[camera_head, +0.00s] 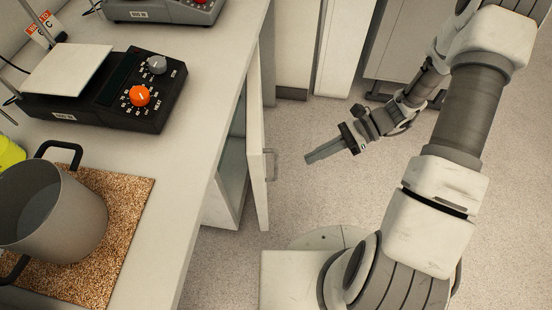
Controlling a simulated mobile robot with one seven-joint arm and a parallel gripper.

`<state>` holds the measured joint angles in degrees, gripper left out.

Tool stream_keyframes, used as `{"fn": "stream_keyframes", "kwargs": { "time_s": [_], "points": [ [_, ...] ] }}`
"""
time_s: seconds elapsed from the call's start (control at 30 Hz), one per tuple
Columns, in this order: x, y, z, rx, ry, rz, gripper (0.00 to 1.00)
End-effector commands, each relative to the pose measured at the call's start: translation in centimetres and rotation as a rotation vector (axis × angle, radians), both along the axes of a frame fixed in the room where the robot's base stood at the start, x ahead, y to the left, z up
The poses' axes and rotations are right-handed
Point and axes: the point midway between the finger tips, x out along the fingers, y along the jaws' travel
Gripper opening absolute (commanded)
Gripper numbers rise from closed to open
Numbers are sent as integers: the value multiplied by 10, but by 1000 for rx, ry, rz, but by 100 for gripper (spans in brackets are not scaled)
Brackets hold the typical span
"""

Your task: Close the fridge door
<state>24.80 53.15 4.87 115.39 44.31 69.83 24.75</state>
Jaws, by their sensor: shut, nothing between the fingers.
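The fridge door (257,150) is a pale panel under the counter's front edge. It stands open, seen nearly edge-on, with a grey bar handle (271,164) on its right face. Part of the bluish interior (233,165) shows to the left of the door. My gripper (308,159) is shut and empty. In the picture its tips are a short way right of the handle, with a visible gap between them. The door's hinge is not clearly seen.
The counter (190,190) runs along the left. It carries a hotplate (120,92) and a grey pot (55,215) on a cork mat (125,210). Speckled floor (300,200) is open around my gripper. White cabinets (335,45) stand at the back.

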Motion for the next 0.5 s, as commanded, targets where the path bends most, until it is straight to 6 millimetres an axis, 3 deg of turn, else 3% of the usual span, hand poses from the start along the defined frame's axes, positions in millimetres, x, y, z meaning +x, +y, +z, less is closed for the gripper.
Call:
{"fn": "stream_keyframes", "kwargs": {
  "time_s": [0.03, 0.2, 0.37, 0.5],
  "points": [
    [2, -8, -12, 104, -6, -42, 0],
    [11, -27, -12, 365, -78, -147, 0],
    [15, -37, -9, 469, -123, -196, 0],
    [14, -28, -8, 482, -129, -198, 0]
  ]
}}
